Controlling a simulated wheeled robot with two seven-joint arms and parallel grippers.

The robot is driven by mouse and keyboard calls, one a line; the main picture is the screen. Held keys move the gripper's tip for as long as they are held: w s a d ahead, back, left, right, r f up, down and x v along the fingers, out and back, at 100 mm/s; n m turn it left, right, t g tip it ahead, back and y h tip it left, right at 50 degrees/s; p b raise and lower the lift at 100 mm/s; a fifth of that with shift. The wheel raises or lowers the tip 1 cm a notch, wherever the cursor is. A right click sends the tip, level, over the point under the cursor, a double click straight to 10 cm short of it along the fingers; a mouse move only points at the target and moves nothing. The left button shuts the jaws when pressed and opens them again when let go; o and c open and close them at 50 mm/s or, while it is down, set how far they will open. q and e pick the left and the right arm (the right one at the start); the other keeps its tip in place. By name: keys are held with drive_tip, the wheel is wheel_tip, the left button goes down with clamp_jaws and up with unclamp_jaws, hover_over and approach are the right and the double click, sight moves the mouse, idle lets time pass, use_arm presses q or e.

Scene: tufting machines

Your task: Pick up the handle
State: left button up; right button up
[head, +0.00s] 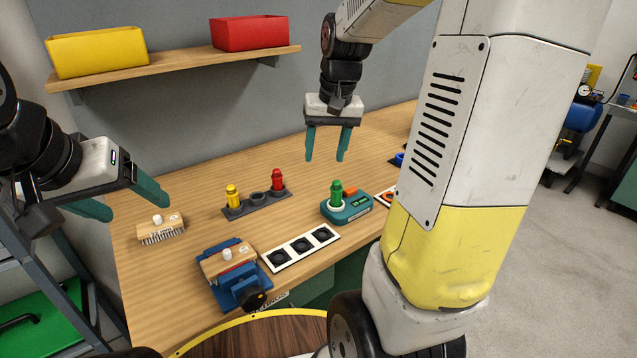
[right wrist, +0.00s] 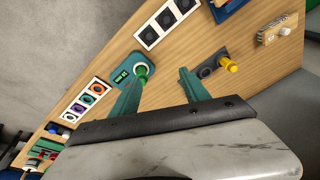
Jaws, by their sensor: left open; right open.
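Several peg-like handles stand on the wooden table. A green handle (head: 336,194) stands upright in a white ring on a teal device (head: 352,211); it also shows in the right wrist view (right wrist: 142,72). A yellow handle (head: 232,196) and a red handle (head: 277,181) stand in a dark rack (head: 257,205), with an empty socket between them. The red one cannot be made out in the right wrist view. My right gripper (head: 325,158) is open and empty, pointing down above the table, behind the green handle. My left gripper (head: 137,207) is open and empty, over the table's left edge.
A needle block (head: 160,230) lies at left. A blue vise (head: 252,275) holds a wooden block (head: 229,263). A white strip (head: 285,262) with dark sockets lies beside it. A shelf (head: 180,68) carries a yellow bin (head: 97,52) and red bin (head: 249,33). My arm hides the table's right.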

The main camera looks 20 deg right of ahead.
sight(337, 188)
drive_tip(key=w+d+f, duration=0.2)
drive_tip(key=f, duration=0.1)
drive_tip(key=w+d+f+m+g, duration=0.1)
drive_tip(key=w+f, duration=0.2)
drive_tip(key=w+d+f+g, duration=0.1)
drive_tip(key=w+d+f, duration=0.1)
drive_tip(key=f, duration=0.2)
drive_tip(key=shift+w+d+h, duration=0.2)
drive_tip(key=shift+d+h, duration=0.15)
drive_tip(key=shift+h, duration=0.05)
drive_tip(key=f, duration=0.8)
drive_tip(key=shift+w+d, duration=0.2)
clamp_jaws()
drive_tip(key=shift+r, duration=0.1)
